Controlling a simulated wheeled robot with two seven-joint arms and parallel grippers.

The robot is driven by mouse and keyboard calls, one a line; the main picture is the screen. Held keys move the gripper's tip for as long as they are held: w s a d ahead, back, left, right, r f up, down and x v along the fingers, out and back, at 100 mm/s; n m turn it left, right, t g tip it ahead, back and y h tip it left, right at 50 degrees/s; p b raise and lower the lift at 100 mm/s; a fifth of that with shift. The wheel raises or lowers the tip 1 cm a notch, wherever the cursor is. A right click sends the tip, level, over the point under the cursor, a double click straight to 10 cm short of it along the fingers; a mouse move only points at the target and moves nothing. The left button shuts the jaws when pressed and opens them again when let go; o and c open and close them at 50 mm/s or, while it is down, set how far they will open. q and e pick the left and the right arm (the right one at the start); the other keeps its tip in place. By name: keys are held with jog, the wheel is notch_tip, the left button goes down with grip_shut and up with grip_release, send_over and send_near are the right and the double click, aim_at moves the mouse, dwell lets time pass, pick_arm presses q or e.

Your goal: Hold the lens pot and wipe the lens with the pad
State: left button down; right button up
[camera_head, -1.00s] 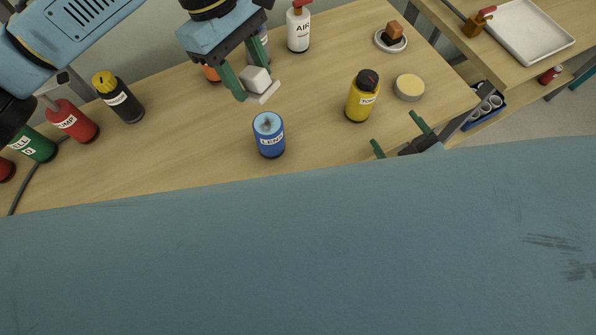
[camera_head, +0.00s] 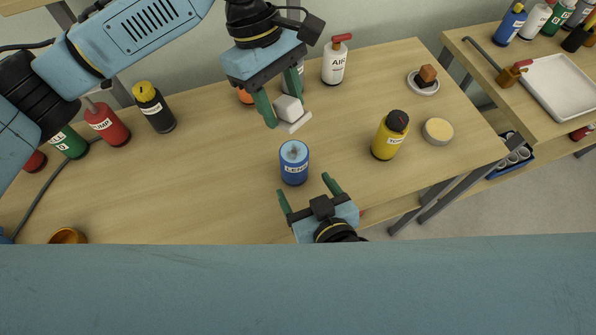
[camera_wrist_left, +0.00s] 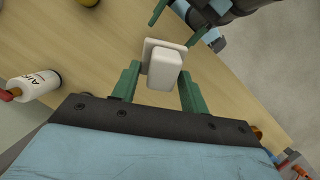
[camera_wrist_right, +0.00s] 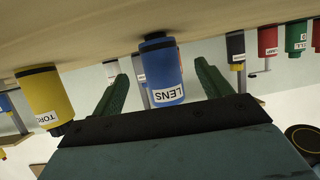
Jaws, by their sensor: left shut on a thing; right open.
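The blue lens pot (camera_head: 294,164), labelled LENS, stands upright on the wooden table in the head view. My left gripper (camera_head: 282,108) is shut on the white pad (camera_head: 290,112) and holds it above and behind the pot. The pad also shows between the fingers in the left wrist view (camera_wrist_left: 164,68). My right gripper (camera_head: 308,194) is open just in front of the pot, its fingers pointing towards it. In the right wrist view the pot (camera_wrist_right: 163,75) appears between the open fingers, apart from both.
A yellow bottle (camera_head: 390,135) and a round cream disc (camera_head: 437,131) stand right of the pot. A white AIR bottle (camera_head: 335,62) is behind. Red (camera_head: 107,124) and black (camera_head: 154,107) bottles stand at left. The table between them and the pot is clear.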

jog(key=x, duration=0.7)
jog(key=shift+w+f, duration=0.1)
jog(key=shift+w, duration=0.1)
jog(key=c, duration=1.1)
pick_arm(q)
jog(key=d+r+t+y, duration=0.1)
jog(key=d+r+y, duration=0.1)
jog(key=d, duration=0.1)
jog(key=shift+s+r+t, duration=0.15)
jog(key=shift+r+t, duration=0.25)
jog(key=shift+d+r+t+y, duration=0.35)
jog(key=shift+d+t+y, duration=0.05)
jog(key=shift+t+y, duration=0.1)
jog(key=shift+f, duration=2.45)
jog(key=shift+r, duration=0.1)
jog(key=shift+r, duration=0.3)
